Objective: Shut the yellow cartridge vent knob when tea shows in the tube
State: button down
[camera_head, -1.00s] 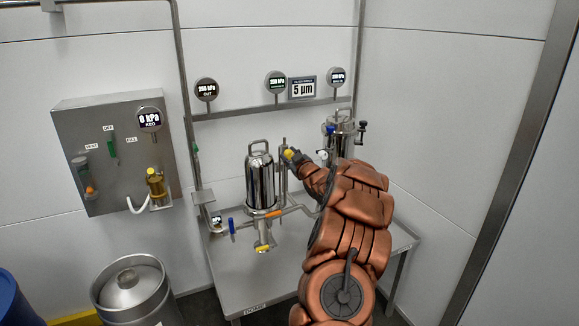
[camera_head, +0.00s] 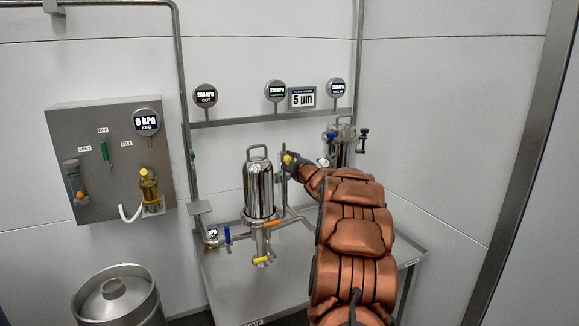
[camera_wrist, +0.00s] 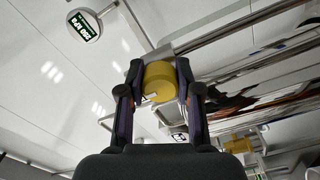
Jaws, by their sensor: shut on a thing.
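The yellow vent knob (camera_wrist: 160,80) sits between the two dark fingers of my gripper (camera_wrist: 157,88) in the wrist view, and the fingers are shut on its sides. In the head view the yellow knob (camera_head: 288,159) shows at the tip of my gripper (camera_head: 291,164), to the right of the polished steel cartridge housing (camera_head: 260,188). A slim upright pipe (camera_head: 283,155) stands beside the knob; I cannot tell whether any tea shows in a tube there. The knob's turn angle is too small to read.
A second steel vessel (camera_head: 341,148) stands behind my arm. The steel table (camera_head: 240,285) carries the housing, a blue-handled valve (camera_head: 227,235) and a yellow lower valve (camera_head: 262,260). A keg (camera_head: 115,295) and wall panel (camera_head: 110,155) are at left.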

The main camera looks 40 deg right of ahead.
jog(key=shift+w+a+r, duration=0.1)
jog(key=shift+r, duration=0.05)
jog(key=c, duration=0.8)
grip_release()
jog(key=shift+o, duration=0.2)
jog(key=v, duration=1.2)
